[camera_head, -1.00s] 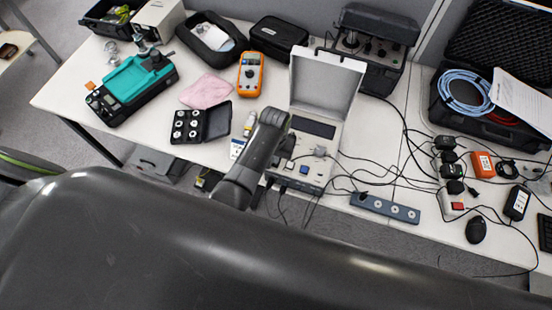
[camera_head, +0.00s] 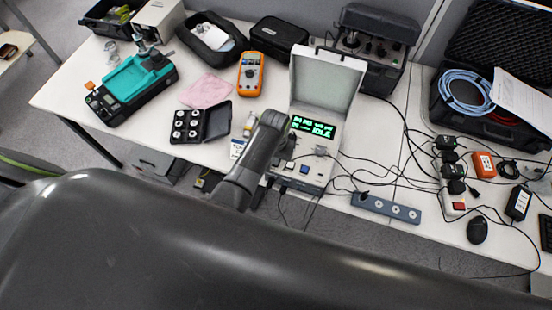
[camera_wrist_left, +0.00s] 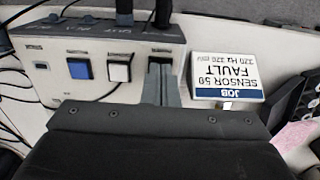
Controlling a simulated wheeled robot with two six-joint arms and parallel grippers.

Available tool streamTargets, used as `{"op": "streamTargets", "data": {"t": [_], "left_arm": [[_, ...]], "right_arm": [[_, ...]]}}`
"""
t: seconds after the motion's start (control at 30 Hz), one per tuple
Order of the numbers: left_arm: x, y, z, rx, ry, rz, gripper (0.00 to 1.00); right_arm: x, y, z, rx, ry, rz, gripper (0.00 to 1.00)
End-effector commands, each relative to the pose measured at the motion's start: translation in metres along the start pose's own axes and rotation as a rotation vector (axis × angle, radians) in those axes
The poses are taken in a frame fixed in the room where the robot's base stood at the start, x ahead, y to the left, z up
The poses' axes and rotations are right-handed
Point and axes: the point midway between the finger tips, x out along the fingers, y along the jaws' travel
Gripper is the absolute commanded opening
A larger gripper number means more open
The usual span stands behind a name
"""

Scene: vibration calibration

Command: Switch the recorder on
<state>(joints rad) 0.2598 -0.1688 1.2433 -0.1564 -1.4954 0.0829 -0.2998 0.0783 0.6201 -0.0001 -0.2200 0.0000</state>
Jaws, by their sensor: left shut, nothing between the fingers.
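The recorder (camera_head: 316,172) is a pale box with its lid (camera_head: 324,82) raised, standing near the table's front edge. Its display (camera_head: 313,127) is lit with green text, including "IDLE". My left gripper (camera_head: 287,150) is at the left part of the recorder's front and holds nothing. In the left wrist view, its shut fingers (camera_wrist_left: 161,84) reach up to a black switch (camera_wrist_left: 160,53) on the recorder's front panel (camera_wrist_left: 45,65). I cannot tell whether they touch it. A blue button (camera_wrist_left: 80,69) and a white button (camera_wrist_left: 118,68) sit beside it. My right gripper is out of view.
An orange multimeter (camera_head: 251,74), an open black case of round parts (camera_head: 217,122) and a pink cloth (camera_head: 206,91) lie left. Cables and a power strip (camera_head: 387,208) lie right of the recorder.

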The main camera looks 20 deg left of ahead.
Motion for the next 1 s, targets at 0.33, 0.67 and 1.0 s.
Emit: {"op": "streamTargets", "data": {"t": [0.33, 0.67, 1.0], "left_arm": [[-0.025, 0.0, 0.001, 0.0, -0.004, 0.0, 0.0], [-0.046, 0.0, 0.001, -0.001, -0.002, 0.001, 0.0], [-0.068, 0.0, 0.001, 0.0, -0.003, 0.0, 0.0]], "right_arm": [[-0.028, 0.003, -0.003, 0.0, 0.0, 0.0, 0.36], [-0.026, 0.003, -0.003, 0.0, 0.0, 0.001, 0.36], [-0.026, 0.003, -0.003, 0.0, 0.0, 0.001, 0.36]]}}
